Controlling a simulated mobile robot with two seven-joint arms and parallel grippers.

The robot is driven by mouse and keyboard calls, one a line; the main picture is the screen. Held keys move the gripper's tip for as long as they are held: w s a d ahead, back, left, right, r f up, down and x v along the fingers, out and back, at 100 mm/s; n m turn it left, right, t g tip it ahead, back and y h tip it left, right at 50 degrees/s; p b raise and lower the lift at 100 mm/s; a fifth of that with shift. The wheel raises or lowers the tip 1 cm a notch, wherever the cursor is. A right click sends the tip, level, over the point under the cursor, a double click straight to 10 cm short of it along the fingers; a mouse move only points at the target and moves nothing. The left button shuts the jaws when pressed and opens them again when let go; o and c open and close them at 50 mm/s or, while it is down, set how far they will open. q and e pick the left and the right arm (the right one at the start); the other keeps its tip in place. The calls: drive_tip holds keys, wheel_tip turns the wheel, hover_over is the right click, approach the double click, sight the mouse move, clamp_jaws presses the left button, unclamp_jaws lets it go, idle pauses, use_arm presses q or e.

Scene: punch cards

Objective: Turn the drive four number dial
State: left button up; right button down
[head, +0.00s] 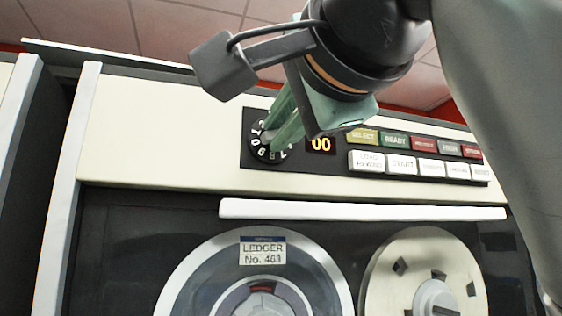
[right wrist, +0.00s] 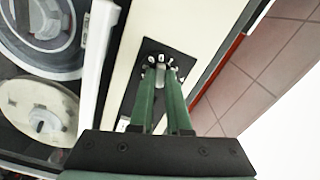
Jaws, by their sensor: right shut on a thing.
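The number dial (head: 257,149) is a round black knob with white digits at the left end of a dark control panel on the tape drive. It also shows in the right wrist view (right wrist: 172,62), at the tips of the green fingers. My right gripper (head: 276,137) has its green fingers closed on the dial's raised middle grip (right wrist: 160,76). The fingers hide part of the dial face, so I cannot read which digit is selected. My left gripper is not in view.
Rows of coloured and white buttons (head: 400,163) continue to the right. Below are a white bar (head: 362,210), a tape reel labelled LEDGER No. 403 (head: 262,250) and a second pale reel (head: 400,262).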

drive_tip(key=shift+f+n, duration=0.1)
drive_tip(key=shift+n, duration=0.2)
idle(0.4)
drive_tip(key=n+b, duration=0.1)
drive_tip(key=n, duration=1.9)
drive_tip(key=shift+n+b, duration=0.3)
drive_tip(key=shift+n, duration=0.1)
idle(0.3)
drive_tip(key=c, duration=0.9)
unclamp_jaws()
drive_tip(key=shift+s, duration=0.1)
